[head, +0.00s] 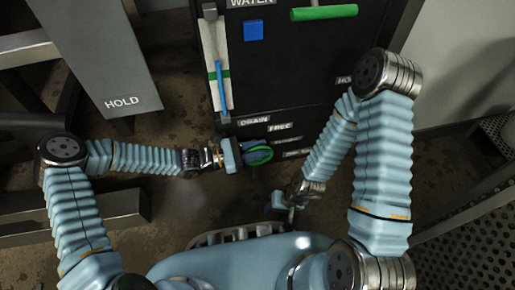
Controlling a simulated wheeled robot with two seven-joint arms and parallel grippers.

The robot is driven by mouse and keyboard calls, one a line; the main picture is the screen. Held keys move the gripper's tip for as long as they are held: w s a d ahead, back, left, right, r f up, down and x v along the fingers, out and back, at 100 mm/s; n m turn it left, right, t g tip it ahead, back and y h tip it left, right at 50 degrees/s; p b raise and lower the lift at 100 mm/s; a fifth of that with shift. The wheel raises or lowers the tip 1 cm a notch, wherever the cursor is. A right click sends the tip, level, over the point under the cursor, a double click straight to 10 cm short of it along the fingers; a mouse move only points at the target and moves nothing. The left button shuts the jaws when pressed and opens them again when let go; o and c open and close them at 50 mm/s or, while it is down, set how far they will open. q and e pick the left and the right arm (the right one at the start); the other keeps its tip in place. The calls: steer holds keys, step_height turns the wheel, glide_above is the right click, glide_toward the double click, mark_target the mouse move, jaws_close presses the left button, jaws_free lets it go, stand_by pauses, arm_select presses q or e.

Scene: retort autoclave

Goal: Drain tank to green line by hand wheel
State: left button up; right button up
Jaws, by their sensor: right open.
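The sight gauge on the dark panel has a white backing (211,42) and a tube with a blue column (221,93). The column's top appears slightly above the green line (226,74). The green hand wheel (260,156) sits low on the panel, below the DRAIN label (253,120). My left gripper (243,152) is at the wheel's left side and partly overlaps it. Whether its fingers are shut on the rim is too small to tell. My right gripper (286,204) is open and empty, lower and to the right of the wheel.
A green bar handle (324,12) and a blue square (253,30) are higher on the panel. A grey plate marked HOLD (100,60) stands at upper left, with grey beams (100,207) below it. Perforated metal (470,240) is at lower right.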

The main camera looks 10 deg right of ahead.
arm_select(q)
jaws_close()
